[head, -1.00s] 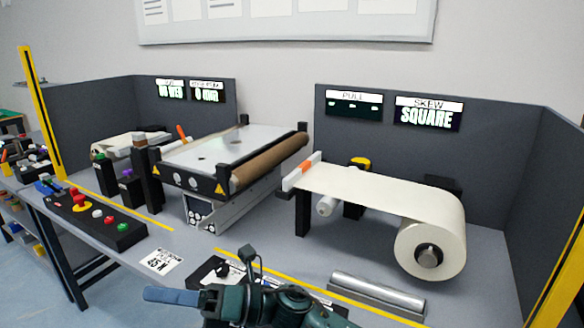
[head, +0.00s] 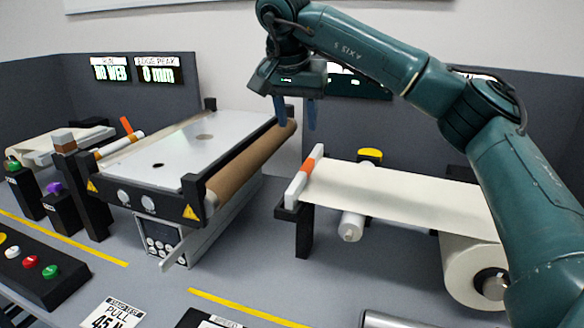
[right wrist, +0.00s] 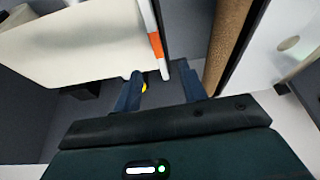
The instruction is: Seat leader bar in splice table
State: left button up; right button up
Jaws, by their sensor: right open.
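The leader bar (head: 302,180) is white with an orange section. It lies across the free end of a cream web (head: 400,188), on a black post (head: 304,230). It also shows in the right wrist view (right wrist: 156,45). A flat grey-white table (head: 190,145) with black end brackets and a brown roller (head: 250,163) stands left of the bar; I cannot tell whether this is the splice table. My right gripper (head: 295,118) is open and empty, pointing down above the gap between roller and bar. Its blue fingers (right wrist: 160,70) are apart from both. My left gripper is out of view.
The cream web comes off a roll (head: 470,270) at the right. A button box (head: 35,265) lies at front left, and a PULL card (head: 112,313) near the front edge. Dark partition walls close the back. My right arm covers part of the right side.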

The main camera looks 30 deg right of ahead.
send_over(307, 165)
jog(key=s+a, duration=0.2)
notch_tip(307, 165, down, 6)
jog(key=shift+a+r, duration=0.1)
jog(key=shift+x, duration=3.2)
jog(key=shift+c, duration=0.2)
jog(key=shift+r, duration=0.1)
grip_shut()
